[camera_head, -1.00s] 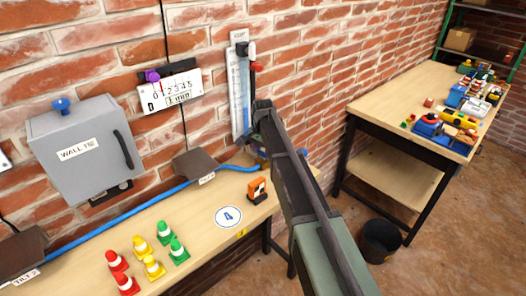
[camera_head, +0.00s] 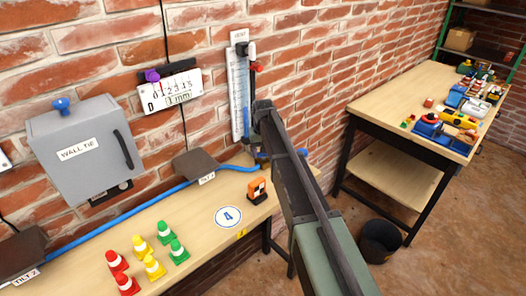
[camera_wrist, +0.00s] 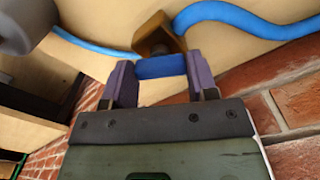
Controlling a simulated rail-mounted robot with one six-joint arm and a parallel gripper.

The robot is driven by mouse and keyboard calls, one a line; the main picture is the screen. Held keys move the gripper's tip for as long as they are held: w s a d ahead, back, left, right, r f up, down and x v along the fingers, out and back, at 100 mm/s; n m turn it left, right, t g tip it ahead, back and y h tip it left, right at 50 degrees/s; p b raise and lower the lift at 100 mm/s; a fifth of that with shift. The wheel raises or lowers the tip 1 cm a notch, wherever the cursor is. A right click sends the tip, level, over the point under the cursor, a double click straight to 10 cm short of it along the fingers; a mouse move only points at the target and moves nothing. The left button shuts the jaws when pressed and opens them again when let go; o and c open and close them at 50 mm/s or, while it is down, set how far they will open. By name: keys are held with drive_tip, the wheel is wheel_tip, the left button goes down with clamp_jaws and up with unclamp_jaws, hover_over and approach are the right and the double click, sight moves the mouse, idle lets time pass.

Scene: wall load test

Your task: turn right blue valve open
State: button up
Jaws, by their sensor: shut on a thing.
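The blue valve handle (camera_wrist: 160,68) shows in the wrist view as a short blue bar on a brass-coloured valve body (camera_wrist: 153,37). My gripper (camera_wrist: 160,62) has one purple-grey finger at each end of the bar and is shut on it. A blue hose (camera_wrist: 235,17) runs close by the valve body. In the head view the same hose (camera_head: 160,196) runs along the wall to the valve's place by the gauge. My arm hides most of the valve and gripper there, so how far the handle is turned cannot be told.
A grey wall box (camera_head: 85,150) and a tall gauge (camera_head: 238,90) are on the brick wall. A second table (camera_head: 375,105) and black bin (camera_head: 380,240) stand right.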

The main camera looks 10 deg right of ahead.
drive_tip(key=n, duration=0.6)
idle(0.5)
drive_tip(key=o, duration=0.9)
drive_tip(key=shift+o, duration=0.2)
drive_tip(key=shift+r, duration=0.1)
wheel_tip(320, 180, up, 11)
drive_tip(key=p, duration=1.1)
drive_tip(key=shift+f, duration=0.2)
